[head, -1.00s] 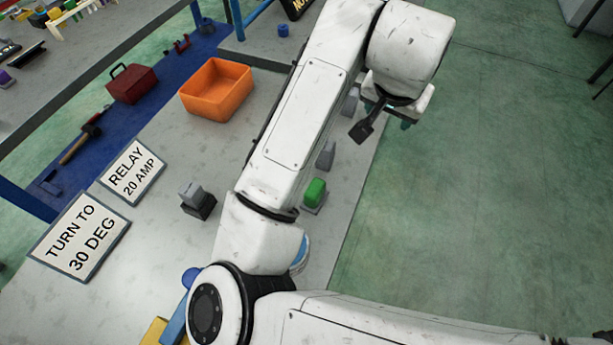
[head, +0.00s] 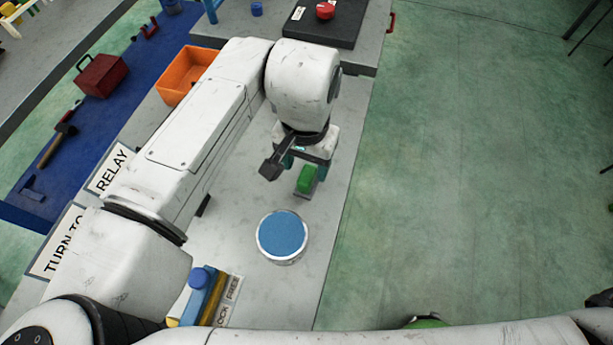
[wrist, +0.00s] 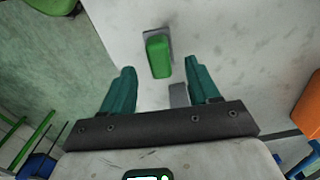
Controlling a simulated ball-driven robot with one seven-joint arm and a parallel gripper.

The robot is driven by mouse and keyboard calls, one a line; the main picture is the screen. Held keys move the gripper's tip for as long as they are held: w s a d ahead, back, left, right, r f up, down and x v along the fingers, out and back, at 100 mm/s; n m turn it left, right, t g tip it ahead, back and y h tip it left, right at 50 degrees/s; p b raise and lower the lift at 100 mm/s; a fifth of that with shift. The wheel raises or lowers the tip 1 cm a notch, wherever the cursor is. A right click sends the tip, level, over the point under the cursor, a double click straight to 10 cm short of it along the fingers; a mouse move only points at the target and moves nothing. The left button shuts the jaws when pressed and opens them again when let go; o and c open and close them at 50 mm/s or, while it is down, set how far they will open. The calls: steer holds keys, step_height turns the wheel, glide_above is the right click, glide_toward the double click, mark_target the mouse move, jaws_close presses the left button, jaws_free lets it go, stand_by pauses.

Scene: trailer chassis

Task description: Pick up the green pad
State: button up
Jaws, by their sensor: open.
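The green pad (head: 306,179) is a small green block on a grey base near the right edge of the grey table in the head view. In the wrist view the green pad (wrist: 159,56) lies ahead of the fingertips, between their lines, and nothing is held. My gripper (head: 307,158) is above the table, just behind the pad in the head view. In the wrist view my gripper (wrist: 160,75) has its two teal fingers spread apart and empty.
A grey block (wrist: 179,95) shows between the fingers in the wrist view. A round blue-topped tin (head: 282,236) stands in front of the pad. An orange bin (head: 187,75) and a dark platform with a red knob (head: 325,11) are farther back. Open floor lies right of the table.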

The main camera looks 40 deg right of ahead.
mark_target(307, 174)
steer(key=shift+d+f+p, duration=0.15)
steer(key=shift+f+p, duration=0.35)
steer(key=shift+f, duration=2.15)
jaws_close()
steer(key=shift+r, duration=0.2)
steer(key=shift+r, duration=0.35)
step_height(307, 174, up, 2)
steer(key=shift+s+r+b, duration=0.1)
steer(key=shift+r+b, duration=0.15)
steer(key=shift+b, duration=0.3)
steer(key=s+a+r+b, duration=0.1)
steer(key=s+a+r, duration=0.1)
steer(key=s+r, duration=0.7)
steer(key=s, duration=0.4)
steer(key=shift+s+r+b, duration=0.3)
steer(key=shift+b, duration=0.1)
steer(key=shift+a, duration=0.1)
